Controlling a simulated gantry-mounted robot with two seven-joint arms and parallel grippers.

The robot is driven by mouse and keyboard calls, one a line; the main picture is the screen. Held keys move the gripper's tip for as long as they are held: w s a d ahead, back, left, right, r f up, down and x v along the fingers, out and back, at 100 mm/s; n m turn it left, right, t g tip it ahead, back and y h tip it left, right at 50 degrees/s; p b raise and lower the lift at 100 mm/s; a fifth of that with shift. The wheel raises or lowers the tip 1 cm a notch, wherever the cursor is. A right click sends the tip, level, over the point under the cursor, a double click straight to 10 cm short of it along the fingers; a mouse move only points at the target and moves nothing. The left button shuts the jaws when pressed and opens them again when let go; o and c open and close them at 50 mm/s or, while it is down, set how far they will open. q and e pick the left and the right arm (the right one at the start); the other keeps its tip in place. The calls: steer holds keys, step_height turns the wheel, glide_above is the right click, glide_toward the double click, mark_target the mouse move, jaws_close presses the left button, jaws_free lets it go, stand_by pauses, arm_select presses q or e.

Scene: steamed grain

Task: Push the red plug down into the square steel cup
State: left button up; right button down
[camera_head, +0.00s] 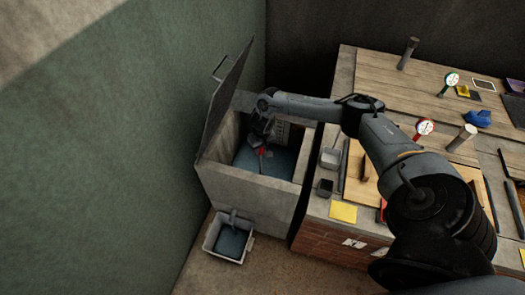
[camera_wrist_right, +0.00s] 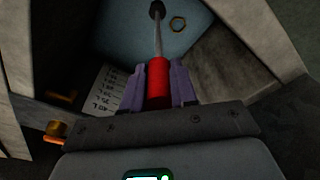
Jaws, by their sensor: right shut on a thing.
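My right gripper (camera_head: 258,140) reaches down into an open concrete-walled bin and is shut on a red cylinder (camera_wrist_right: 158,82). In the right wrist view its purple fingers clasp the red cylinder from both sides. A thin metal rod runs from the cylinder to a dark round tip (camera_wrist_right: 157,9) over a blue-grey surface (camera_head: 284,162) inside the bin. I cannot tell whether this red piece is the plug. A small dark square cup (camera_head: 325,187), possibly the steel cup, stands on the bench's left edge, apart from the gripper. My left gripper is not in view.
The bin's raised lid (camera_head: 226,100) leans at its left. A grey tub (camera_head: 226,240) stands on the floor in front. The bench to the right holds a scoop (camera_head: 331,158), a yellow card (camera_head: 343,212) and dials.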

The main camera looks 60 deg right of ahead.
steer(key=shift+r+p, duration=0.9)
steer(key=shift+r, duration=1.75)
step_height(320, 180, up, 4)
steer(key=p, duration=0.5)
steer(key=shift+p, duration=0.35)
steer(key=shift+f, duration=0.1)
steer(key=shift+a, duration=0.15)
